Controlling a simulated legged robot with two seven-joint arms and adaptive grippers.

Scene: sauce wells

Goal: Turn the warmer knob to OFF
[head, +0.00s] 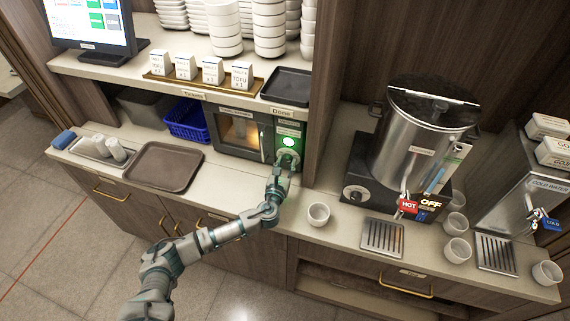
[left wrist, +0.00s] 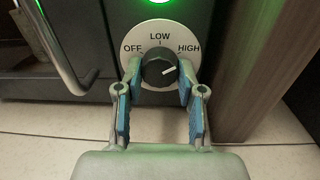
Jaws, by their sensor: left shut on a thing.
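The warmer (head: 238,133) is a dark box with a lit window under the shelf. Its black knob (left wrist: 160,68) sits on a round white dial (left wrist: 160,40) marked OFF at left, LOW at top and HIGH at right. The knob's white mark points right and slightly up, toward HIGH. My left gripper (left wrist: 158,75) has its blue-padded fingers on either side of the knob, shut on it. In the head view my left gripper (head: 283,164) reaches the warmer's control panel and partly hides the dial. My right gripper is out of view.
A green light (head: 289,142) glows above the dial. The warmer's door handle (left wrist: 62,55) is just left of it, and a wooden divider (left wrist: 262,65) stands close at right. A white cup (head: 318,214) and a brown tray (head: 163,167) are on the counter.

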